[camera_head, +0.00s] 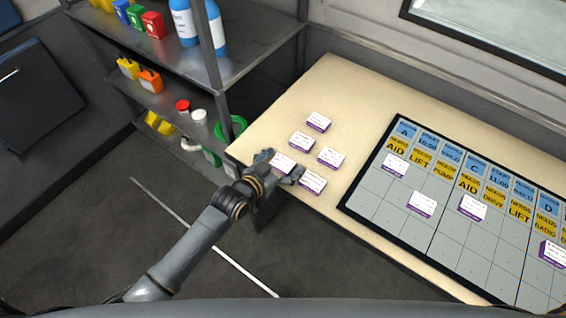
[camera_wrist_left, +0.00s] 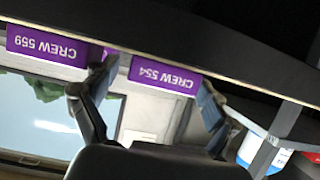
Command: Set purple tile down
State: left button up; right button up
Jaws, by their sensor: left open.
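A purple tile with a white top (camera_head: 283,163) is near the left front corner of the cream table. In the left wrist view its purple side reads CREW 554 (camera_wrist_left: 166,76), upside down. My left gripper (camera_head: 281,166) is open, with one finger on each side of this tile. The tile appears to rest on the table; any finger contact is hard to tell. A CREW 559 tile (camera_wrist_left: 47,45) sits beside it in the left wrist view. My right gripper is not in view.
More tiles stand close by on the table (camera_head: 290,102), including one just right of the gripper (camera_head: 313,182). A grey gridded board (camera_head: 395,226) with several tiles lies to the right. A metal shelf rack (camera_head: 240,66) stands behind left.

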pick_arm(q)
jog(key=c, duration=1.4)
